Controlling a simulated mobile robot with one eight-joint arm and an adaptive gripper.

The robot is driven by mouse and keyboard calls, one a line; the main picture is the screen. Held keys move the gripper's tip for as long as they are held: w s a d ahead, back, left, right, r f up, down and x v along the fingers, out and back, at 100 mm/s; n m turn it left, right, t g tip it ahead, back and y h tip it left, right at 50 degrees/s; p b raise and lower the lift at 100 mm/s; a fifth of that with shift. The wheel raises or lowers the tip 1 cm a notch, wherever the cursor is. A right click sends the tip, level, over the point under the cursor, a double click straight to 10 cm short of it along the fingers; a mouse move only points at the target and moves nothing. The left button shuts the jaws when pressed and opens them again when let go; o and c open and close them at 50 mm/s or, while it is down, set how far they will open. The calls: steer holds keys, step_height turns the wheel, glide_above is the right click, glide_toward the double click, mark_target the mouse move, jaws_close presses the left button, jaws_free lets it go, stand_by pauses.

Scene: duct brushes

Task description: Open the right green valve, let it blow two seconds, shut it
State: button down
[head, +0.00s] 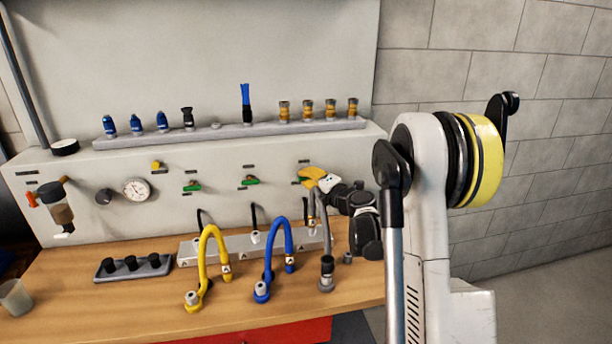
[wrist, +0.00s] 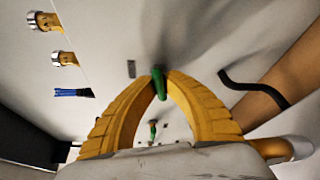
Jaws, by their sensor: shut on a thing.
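The right green valve (wrist: 159,84) shows in the wrist view as a green handle between my two yellow fingertips. My gripper (wrist: 160,80) is shut on it, with a fingertip on each side. The handle lies roughly along the panel. In the head view my gripper (head: 304,176) reaches the panel from the right and hides most of this valve. The middle green valve (head: 250,181) and the left green valve (head: 192,187) sit farther left on the same panel, their handles about level. I cannot see any air flow.
A shelf (head: 225,131) above the valves bears blue-tipped, black and brass brush heads. A gauge (head: 137,189) is at the left of the panel. Yellow (head: 204,255), blue (head: 268,270) and grey (head: 326,272) hoses stand on the bench below. A black hook-shaped tube (wrist: 255,88) is beside my fingers.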

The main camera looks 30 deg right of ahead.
steer(key=n+g+h+p, duration=0.1)
steer(key=n, duration=0.1)
steer(key=n+g+p, duration=0.1)
steer(key=n, duration=0.2)
steer(key=shift+a+r+h, duration=0.1)
steer(key=shift+h, duration=0.3)
steer(key=n+g+h+p, duration=0.1)
steer(key=n+h, duration=0.1)
steer(key=n, duration=0.2)
steer(key=shift+h, duration=0.3)
stand_by(0.3)
steer(key=c, duration=1.5)
jaws_free()
steer(key=v, duration=1.2)
steer(key=shift+w+r, duration=0.1)
